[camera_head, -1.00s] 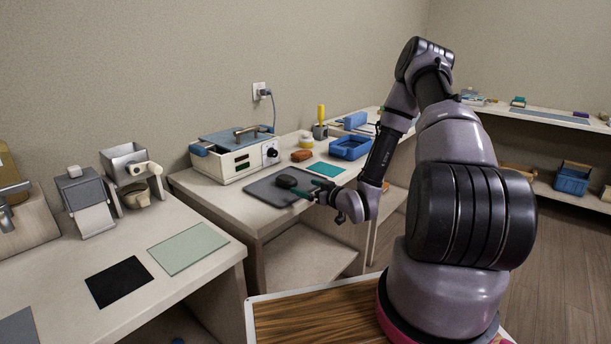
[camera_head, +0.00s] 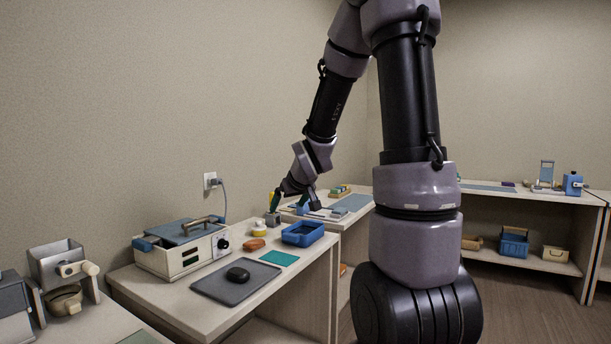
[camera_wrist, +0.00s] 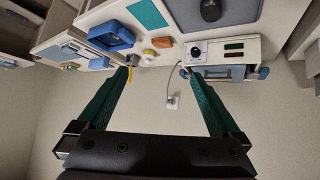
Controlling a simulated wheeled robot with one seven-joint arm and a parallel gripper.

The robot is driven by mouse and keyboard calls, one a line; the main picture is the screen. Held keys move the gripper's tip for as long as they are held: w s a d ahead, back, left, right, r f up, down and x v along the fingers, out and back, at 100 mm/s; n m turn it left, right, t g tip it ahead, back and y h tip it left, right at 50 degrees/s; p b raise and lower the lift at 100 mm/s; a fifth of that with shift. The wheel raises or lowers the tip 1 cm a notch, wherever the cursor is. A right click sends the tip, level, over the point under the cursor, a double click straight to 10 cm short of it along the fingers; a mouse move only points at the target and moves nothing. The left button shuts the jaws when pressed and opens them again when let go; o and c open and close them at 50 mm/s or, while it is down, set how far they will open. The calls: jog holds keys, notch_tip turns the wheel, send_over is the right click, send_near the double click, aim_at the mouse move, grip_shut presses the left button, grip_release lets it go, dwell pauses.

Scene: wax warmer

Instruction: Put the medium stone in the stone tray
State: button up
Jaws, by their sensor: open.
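A dark oval stone (camera_head: 238,273) lies on a flat grey tray (camera_head: 212,289) on the bench in the head view. In the wrist view the stone (camera_wrist: 211,10) and grey tray (camera_wrist: 240,12) show at the top edge. I take these as the medium stone and stone tray; no label shows. My gripper (camera_wrist: 155,74) is open, its green fingers spread with nothing between them. In the head view my gripper (camera_head: 276,201) is raised beyond the stone, well apart from it, and partly hidden by my wrist.
A wax warmer (camera_head: 185,248) stands left of the tray. A blue bin (camera_head: 303,240), a teal mat (camera_head: 280,258), an orange-brown block (camera_head: 254,244) and a small holder (camera_head: 272,219) stand nearby. A cable runs to the wall outlet (camera_head: 210,181). Another bench stands at right.

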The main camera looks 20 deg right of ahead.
jog(key=s+a+r+m+g, duration=0.1)
jog(key=s+r, duration=0.3)
jog(key=s, duration=0.4)
jog(key=s+a+r+m+y, duration=0.1)
jog(key=s+a+r+m, duration=0.1)
jog(key=s, duration=0.7)
jog(key=s+a+r+m+g+y, duration=0.1)
jog(key=s+a+r+m, duration=0.1)
jog(key=s+r, duration=0.4)
jog(key=s+a, duration=0.1)
jog(key=s, duration=0.2)
jog(key=shift+r+g, duration=0.3)
